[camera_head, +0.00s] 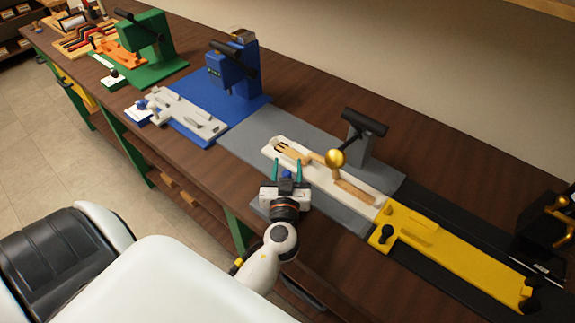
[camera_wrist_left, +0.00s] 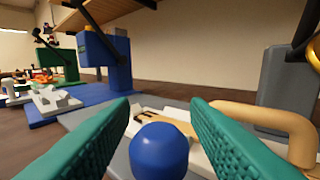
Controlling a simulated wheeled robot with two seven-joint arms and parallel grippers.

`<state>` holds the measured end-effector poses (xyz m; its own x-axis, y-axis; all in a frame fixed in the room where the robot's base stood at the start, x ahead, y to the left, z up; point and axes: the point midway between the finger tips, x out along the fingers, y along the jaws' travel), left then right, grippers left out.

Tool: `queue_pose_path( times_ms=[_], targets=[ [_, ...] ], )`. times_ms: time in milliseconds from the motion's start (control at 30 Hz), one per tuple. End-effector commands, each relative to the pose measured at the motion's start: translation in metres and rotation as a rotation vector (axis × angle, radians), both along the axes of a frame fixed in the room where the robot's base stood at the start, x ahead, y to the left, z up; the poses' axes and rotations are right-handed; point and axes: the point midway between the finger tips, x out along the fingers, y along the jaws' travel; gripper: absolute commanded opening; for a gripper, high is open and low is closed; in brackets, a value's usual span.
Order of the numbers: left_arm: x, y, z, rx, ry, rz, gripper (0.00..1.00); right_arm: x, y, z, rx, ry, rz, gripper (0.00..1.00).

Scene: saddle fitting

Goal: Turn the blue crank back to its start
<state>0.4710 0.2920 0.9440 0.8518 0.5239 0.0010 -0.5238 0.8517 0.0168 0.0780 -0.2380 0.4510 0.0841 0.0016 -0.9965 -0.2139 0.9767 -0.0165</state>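My left gripper (camera_head: 287,170) is in the head view at the near edge of the grey station. Its two teal fingers are apart. A round blue knob (camera_wrist_left: 158,152), perhaps the handle of the blue crank, sits between the fingers in the left wrist view (camera_wrist_left: 160,120). A small patch of the knob shows between the fingers in the head view (camera_head: 286,174). I cannot tell whether the fingers touch it. The rest of the crank is hidden.
A grey post with a black handle (camera_head: 364,123) and a gold ball (camera_head: 335,158) stand just beyond the gripper. A white tray (camera_head: 365,207) lies beside it. A yellow fixture (camera_head: 455,255) is to the right, a blue press (camera_head: 232,70) to the left.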

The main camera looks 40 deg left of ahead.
Motion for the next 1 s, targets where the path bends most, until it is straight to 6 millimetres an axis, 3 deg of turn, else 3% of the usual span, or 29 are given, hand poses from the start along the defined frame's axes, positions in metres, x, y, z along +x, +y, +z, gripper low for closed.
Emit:
queue_pose_path(
  times_ms=[33, 233, 267, 667, 1000],
  targets=[
    [0.0, 0.0, 0.0, 0.0, 0.0, 0.0, 0.34, -0.001, -0.001, 0.0, -0.001, 0.002, 0.0, 0.44],
    [0.0, 0.0, 0.0, 0.0, 0.0, 0.0, 0.02, 0.001, -0.001, 0.0, -0.002, 0.0, 0.001, 0.44],
    [0.0, 0.0, 0.0, 0.0, 0.0, 0.0, 0.0, 0.001, -0.001, 0.0, -0.002, 0.0, 0.001, 0.44],
    [0.001, -0.004, -0.001, 0.003, 0.0, -0.085, 0.0, 0.006, 0.0, -0.003, 0.001, -0.008, 0.0, 0.44],
    [0.001, -0.02, 0.002, 0.005, 0.0, -0.359, 0.0, 0.006, 0.006, -0.002, 0.007, -0.01, -0.002, 0.44]
  ],
)
